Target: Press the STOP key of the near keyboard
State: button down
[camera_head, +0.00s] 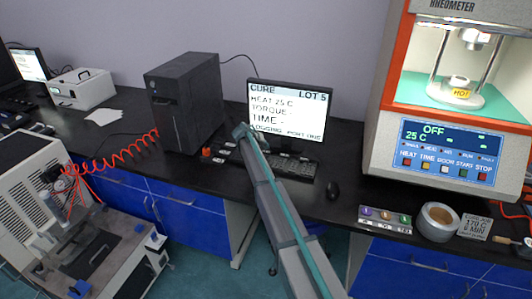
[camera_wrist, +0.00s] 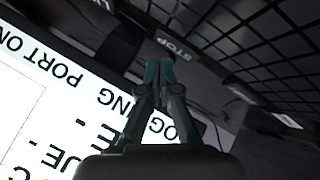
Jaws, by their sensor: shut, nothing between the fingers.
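The near keyboard (camera_head: 292,166) lies on the dark bench below the monitor, partly hidden by my arm in the head view. In the wrist view its black keys (camera_wrist: 265,50) fill the upper right. In the head view my gripper (camera_head: 243,132) is by the monitor's lower left, above the keyboard's left end.
The monitor (camera_head: 290,108) stands close behind and reads CURE, LOT 5, HEAT 25 C. A black computer tower (camera_head: 186,105) is to its left, with a small red piece (camera_head: 207,152) before it. A mouse (camera_head: 333,190) lies right, and the rheometer (camera_head: 450,145) further right.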

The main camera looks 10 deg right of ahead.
aim_at(265, 152)
jog(key=shift+f, duration=0.1)
jog(key=shift+f+b, duration=0.35)
jog(key=shift+b, duration=0.15)
jog(key=shift+f+b, duration=0.4)
dwell(0.6)
dwell(0.4)
jog(key=shift+r, duration=0.85)
jog(key=shift+r+p, duration=0.35)
jog(key=shift+r, duration=2.15)
